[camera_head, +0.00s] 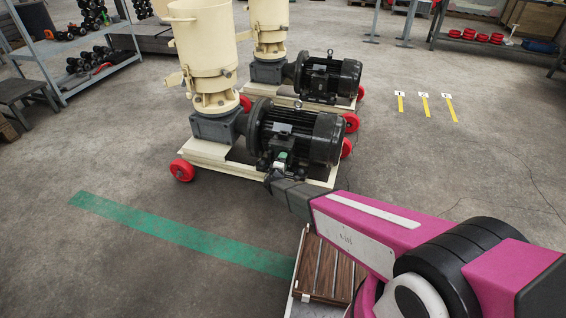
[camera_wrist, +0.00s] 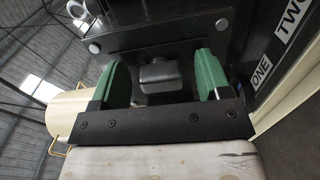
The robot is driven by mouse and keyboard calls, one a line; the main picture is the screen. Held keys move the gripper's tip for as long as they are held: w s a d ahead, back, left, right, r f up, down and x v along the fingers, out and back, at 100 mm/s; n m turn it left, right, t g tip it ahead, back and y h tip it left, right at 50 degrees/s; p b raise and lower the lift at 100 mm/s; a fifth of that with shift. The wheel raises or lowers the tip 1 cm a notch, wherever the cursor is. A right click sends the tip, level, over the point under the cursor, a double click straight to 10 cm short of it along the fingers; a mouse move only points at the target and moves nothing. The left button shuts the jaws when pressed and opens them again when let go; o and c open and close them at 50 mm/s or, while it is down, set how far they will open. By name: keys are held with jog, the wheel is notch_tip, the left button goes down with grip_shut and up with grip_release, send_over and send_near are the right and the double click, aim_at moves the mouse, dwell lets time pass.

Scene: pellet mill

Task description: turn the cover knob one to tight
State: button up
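In the wrist view a dark, blocky knob (camera_wrist: 160,76) sits on the underside or face of a black box-like cover (camera_wrist: 150,32) with round bolt heads at its corners. Labels reading ONE (camera_wrist: 262,71) and TWO (camera_wrist: 291,17) are on the dark panel at right. My gripper (camera_wrist: 163,74) has green fingers standing apart, one on each side of the knob, with gaps visible on both sides. Depth between fingertips and knob is hard to judge. In the head view my gripper (camera_head: 279,166) is at the motor (camera_head: 300,133) of the nearer pellet mill; the knob is not distinguishable there.
The nearer mill's cream hopper (camera_head: 208,45) rises at left of its motor. A second mill with a black motor (camera_head: 328,78) stands behind. A slatted brown surface (camera_head: 325,268) lies below my arm. Floor is open at left and right, with a green stripe (camera_head: 180,233).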

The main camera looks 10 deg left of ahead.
jog(key=s, duration=1)
jog(key=shift+s+a, duration=0.4)
jog(key=d+r+m+g+h, duration=0.3)
jog(key=d+r+m+g, duration=0.1)
jog(key=d, duration=0.7)
jog(key=d+r+m+g+h, duration=0.2)
jog(key=d+r+m+g, duration=0.15)
jog(key=d, duration=0.65)
jog(key=d+r+m+g+h, duration=0.3)
jog(key=d+r+m+g, duration=0.15)
jog(key=d, duration=0.65)
jog(key=s+d+r+m+g+y, duration=0.4)
jog(key=s+d+r+y, duration=0.5)
jog(key=s, duration=0.5)
jog(key=shift+d+r+m+g+y, duration=0.35)
jog(key=shift+d+r+g, duration=0.75)
jog(key=shift+d, duration=0.6)
